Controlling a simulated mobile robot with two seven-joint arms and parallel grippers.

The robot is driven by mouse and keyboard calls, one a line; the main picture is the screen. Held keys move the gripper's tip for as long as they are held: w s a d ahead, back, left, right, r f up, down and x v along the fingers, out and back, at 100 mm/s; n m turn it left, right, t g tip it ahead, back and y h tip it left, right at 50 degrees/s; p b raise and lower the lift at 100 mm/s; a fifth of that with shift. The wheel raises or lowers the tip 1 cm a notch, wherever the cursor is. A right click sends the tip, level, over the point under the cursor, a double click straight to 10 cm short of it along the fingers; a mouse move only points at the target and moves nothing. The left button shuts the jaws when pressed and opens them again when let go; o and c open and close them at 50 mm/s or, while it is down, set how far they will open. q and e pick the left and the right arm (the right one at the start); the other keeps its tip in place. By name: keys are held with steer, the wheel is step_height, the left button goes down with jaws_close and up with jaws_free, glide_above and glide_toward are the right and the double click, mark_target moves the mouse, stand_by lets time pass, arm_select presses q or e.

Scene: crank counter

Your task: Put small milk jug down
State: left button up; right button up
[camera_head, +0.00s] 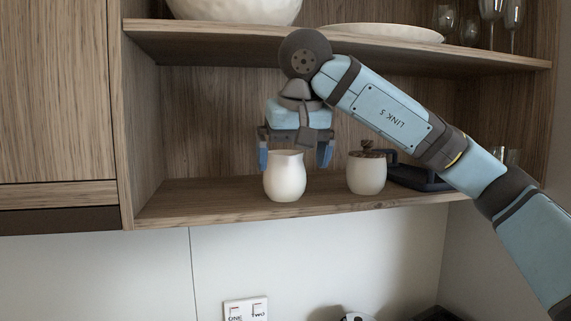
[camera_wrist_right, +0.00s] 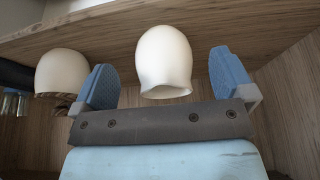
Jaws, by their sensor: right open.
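The small white milk jug (camera_head: 285,178) stands upright on the lower wooden shelf (camera_head: 220,205), near its front edge. In the right wrist view the jug (camera_wrist_right: 165,60) appears between the two spread fingers (camera_wrist_right: 165,80), with a gap on each side. Neither finger appears to touch it. My left gripper is in neither view.
A white lidded pot (camera_head: 367,174) stands right of the jug, with a dark object (camera_head: 418,178) behind it. The upper shelf (camera_head: 220,42) holds a large white bowl (camera_head: 235,10), a plate (camera_head: 380,33) and glasses (camera_head: 490,12). The shelf left of the jug is clear.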

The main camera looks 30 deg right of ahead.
steer(key=s, duration=0.2)
steer(key=s+a, duration=0.1)
steer(key=s, duration=0.1)
steer(key=shift+s+a+b, duration=0.1)
steer(key=shift+s+b, duration=0.2)
steer(key=shift+s, duration=0.1)
